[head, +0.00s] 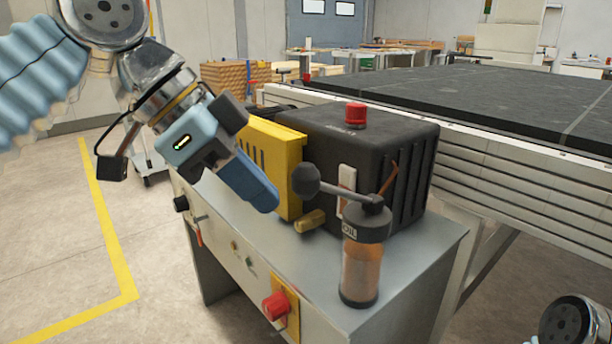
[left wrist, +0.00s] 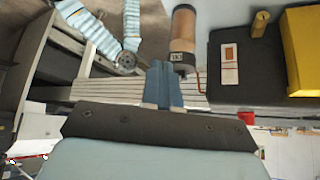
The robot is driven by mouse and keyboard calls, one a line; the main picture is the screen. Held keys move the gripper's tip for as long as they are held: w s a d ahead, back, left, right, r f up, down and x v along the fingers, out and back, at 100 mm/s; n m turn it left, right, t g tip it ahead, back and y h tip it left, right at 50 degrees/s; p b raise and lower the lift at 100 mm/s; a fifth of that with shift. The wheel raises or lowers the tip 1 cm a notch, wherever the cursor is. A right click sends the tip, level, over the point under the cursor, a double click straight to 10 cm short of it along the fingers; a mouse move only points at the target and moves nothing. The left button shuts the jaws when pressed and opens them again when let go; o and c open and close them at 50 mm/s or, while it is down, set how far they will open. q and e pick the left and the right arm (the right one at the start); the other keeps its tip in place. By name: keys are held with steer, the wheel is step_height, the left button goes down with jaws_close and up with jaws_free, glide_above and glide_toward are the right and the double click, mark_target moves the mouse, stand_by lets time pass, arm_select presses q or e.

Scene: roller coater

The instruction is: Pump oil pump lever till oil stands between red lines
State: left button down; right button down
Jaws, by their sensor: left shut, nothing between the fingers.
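The oil pump (head: 364,262) is a clear cylinder with a dark cap marked OIL and amber-brown contents, upright on the grey cabinet's corner. I cannot make out red lines or an exact oil level. Its lever (head: 345,193) runs from the cap up and left to a dark ball knob (head: 306,180). My left gripper (head: 264,197) has its blue fingers shut and empty, pointing down and right, left of the knob and apart from it. In the left wrist view, the shut fingers (left wrist: 165,85) show beside the pump (left wrist: 183,40); the lever cannot be made out there. My right gripper is out of view.
A black machine housing (head: 400,150) with a red button (head: 355,114) and a yellow cover (head: 285,160) stands behind the pump. A brass-coloured cylinder (head: 310,221) sits near the knob. The cabinet front has a red knob (head: 276,305). A long dark table (head: 480,105) lies behind.

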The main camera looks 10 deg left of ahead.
arm_select(q)
steer(key=p+v, duration=0.4)
steer(key=v, duration=0.9)
steer(key=shift+a+r+p, duration=0.25)
steer(key=shift+r+p, duration=0.1)
steer(key=shift+p, duration=0.05)
